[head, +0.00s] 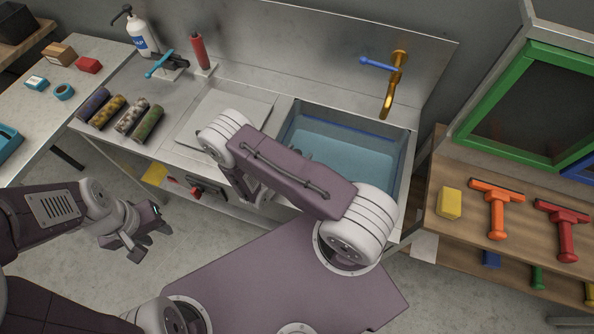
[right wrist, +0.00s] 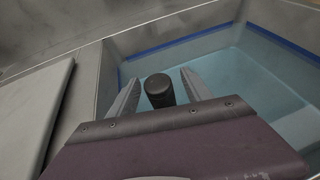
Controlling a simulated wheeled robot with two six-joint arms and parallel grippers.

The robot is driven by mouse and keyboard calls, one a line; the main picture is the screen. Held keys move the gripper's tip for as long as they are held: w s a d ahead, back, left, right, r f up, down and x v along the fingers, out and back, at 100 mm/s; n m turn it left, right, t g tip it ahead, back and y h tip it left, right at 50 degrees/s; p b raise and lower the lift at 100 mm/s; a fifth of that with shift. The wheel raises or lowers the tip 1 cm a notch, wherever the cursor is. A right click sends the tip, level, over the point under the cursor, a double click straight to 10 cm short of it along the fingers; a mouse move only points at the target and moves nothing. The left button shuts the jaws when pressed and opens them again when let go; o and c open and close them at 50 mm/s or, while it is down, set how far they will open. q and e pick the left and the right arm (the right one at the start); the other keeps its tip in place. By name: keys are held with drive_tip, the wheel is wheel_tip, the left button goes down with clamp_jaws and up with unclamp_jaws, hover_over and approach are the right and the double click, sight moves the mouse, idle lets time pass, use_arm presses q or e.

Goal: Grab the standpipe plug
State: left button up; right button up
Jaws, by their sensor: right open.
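The standpipe plug (right wrist: 159,92) is a dark, round-topped upright cylinder at the left part of the water-filled sink basin. In the right wrist view it stands between the two fingers of my right gripper (right wrist: 159,80), which is open. A gap shows on each side of the plug, so neither finger visibly touches it. In the head view my right forearm hides most of the right gripper and the plug. My left gripper (head: 147,230) hangs empty over the floor in front of the counter, its fingers apart.
The sink (head: 350,150) has a brass tap (head: 392,88) with a blue lever behind it. Left of the basin lie a flat board (head: 226,112) and several patterned rollers. A wooden bench (head: 470,180) with squeegees and a yellow sponge (head: 450,203) stands at the right.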

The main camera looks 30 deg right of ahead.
drive_tip(key=shift+x, duration=1.2)
drive_tip(key=shift+a, duration=0.15)
clamp_jaws()
